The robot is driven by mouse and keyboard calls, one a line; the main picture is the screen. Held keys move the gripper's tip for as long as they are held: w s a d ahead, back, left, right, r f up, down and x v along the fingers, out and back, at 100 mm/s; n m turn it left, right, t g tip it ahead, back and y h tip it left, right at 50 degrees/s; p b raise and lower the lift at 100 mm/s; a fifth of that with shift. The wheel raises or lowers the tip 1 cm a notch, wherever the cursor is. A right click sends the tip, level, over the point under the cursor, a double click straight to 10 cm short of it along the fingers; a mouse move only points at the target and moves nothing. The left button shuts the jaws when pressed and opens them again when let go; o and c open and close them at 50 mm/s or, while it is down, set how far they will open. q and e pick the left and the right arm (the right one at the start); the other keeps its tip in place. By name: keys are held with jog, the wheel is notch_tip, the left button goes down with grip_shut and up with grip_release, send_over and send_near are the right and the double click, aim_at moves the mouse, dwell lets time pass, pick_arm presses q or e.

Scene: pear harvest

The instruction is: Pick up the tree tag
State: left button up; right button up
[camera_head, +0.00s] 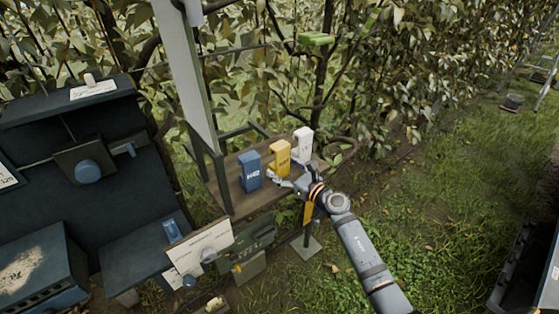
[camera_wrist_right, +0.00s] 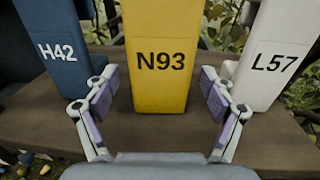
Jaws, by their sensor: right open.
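Three upright block-like tags stand in a row on a brown wooden shelf (camera_head: 236,208): a blue one marked H42 (camera_head: 250,171), a yellow one marked N93 (camera_head: 279,158) and a white one marked L57 (camera_head: 302,145). My right gripper (camera_head: 284,180) is at the front of the shelf, by the yellow tag. In the right wrist view, its open fingers (camera_wrist_right: 160,88) flank the lower part of the yellow tag (camera_wrist_right: 157,58), with the blue tag (camera_wrist_right: 57,45) to the left and the white tag (camera_wrist_right: 268,55) to the right. I cannot tell whether either finger touches it.
Dark rails and a pale post (camera_head: 186,75) border the shelf's left and back. A dark workstation (camera_head: 75,135) with panels and a white sign (camera_head: 199,247) fills the left. Leafy branches (camera_head: 400,60) rise behind; open grass (camera_head: 440,200) lies right, with a dark crate (camera_head: 520,265).

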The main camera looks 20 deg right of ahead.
aim_at(281, 155)
jog(key=shift+w+a, duration=0.15)
jog(key=shift+w, duration=0.1)
jog(key=shift+s, duration=0.15)
jog(key=c, duration=1.3)
jog(key=shift+o, duration=0.2)
jog(key=shift+r, duration=0.6)
jog(key=s+r+p, duration=0.1)
jog(key=r, duration=0.1)
jog(key=s+a+r+p, duration=0.1)
jog(key=r, duration=0.1)
jog(key=s+r+p, duration=0.1)
jog(key=r, duration=0.2)
jog(key=shift+s+a, duration=0.25)
jog(key=s+a+r, duration=0.4)
jog(key=s, duration=0.5)
jog(key=shift+a+r, duration=0.15)
jog(key=shift+r, duration=0.25)
